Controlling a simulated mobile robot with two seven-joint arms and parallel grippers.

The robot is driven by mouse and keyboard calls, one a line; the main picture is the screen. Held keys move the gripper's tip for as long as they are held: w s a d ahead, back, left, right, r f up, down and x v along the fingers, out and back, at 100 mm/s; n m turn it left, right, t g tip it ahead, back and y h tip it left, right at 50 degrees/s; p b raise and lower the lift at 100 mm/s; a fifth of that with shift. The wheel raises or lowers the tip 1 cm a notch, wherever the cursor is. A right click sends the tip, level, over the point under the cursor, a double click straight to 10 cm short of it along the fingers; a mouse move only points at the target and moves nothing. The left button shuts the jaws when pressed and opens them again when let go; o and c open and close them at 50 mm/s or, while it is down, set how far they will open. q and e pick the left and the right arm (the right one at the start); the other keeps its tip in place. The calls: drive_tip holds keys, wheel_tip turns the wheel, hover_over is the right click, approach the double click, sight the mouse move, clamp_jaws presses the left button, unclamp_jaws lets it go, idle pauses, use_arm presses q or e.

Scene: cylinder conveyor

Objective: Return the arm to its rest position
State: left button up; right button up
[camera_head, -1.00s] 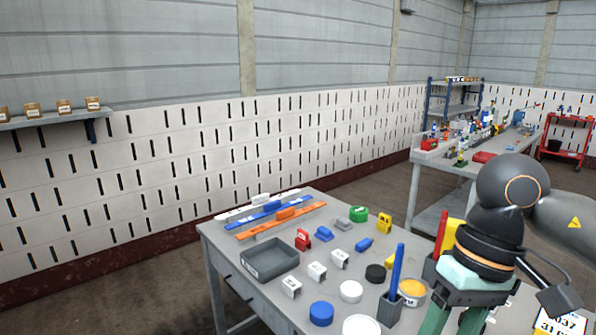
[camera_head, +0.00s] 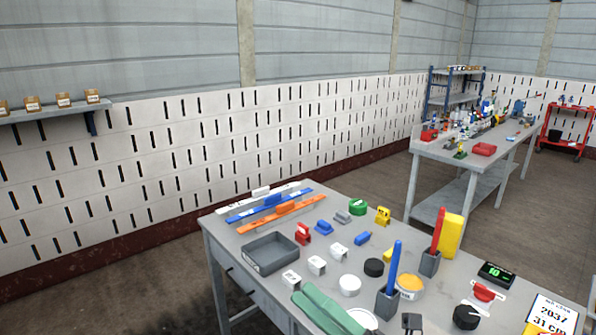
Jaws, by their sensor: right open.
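The rest of my right arm is out of the picture. My left gripper is not in view.
A grey tray (camera_head: 270,253), a cup with a blue marker (camera_head: 394,268), a cup with a red marker (camera_head: 438,230), a yellow block (camera_head: 453,236) and a white round lid (camera_head: 349,285) stand on the bench. A second bench (camera_head: 470,155) stands behind. Floor lies between.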

drive_tip(key=d+f+m+t+h, duration=0.1)
drive_tip(key=d+f+m+h, duration=0.2)
drive_tip(key=f+m+h, duration=0.3)
drive_tip(key=d+f+m+t+h+p, duration=0.1)
drive_tip(key=d+f+m+h, duration=0.25)
drive_tip(key=f+m, duration=0.5)
drive_tip(key=d+f+m+t+h, duration=0.25)
drive_tip(key=f+m+h, duration=0.25)
drive_tip(key=f+m, duration=0.25)
drive_tip(key=s+d+f+m+g+h, duration=0.2)
drive_tip(key=s+f+m+g, duration=0.1)
drive_tip(key=s+f, duration=0.4)
drive_tip(key=s+d+f+m+g+h, duration=0.2)
drive_tip(key=s+d+f+m+g, duration=0.1)
drive_tip(key=s+f+m, duration=0.3)
wheel_tip(320, 180, down, 2)
drive_tip(key=shift+s+d+f+m+g+p, duration=0.3)
drive_tip(key=shift+s+g+p, duration=0.1)
drive_tip(key=shift+s+g, duration=0.35)
drive_tip(key=shift+s, duration=0.1)
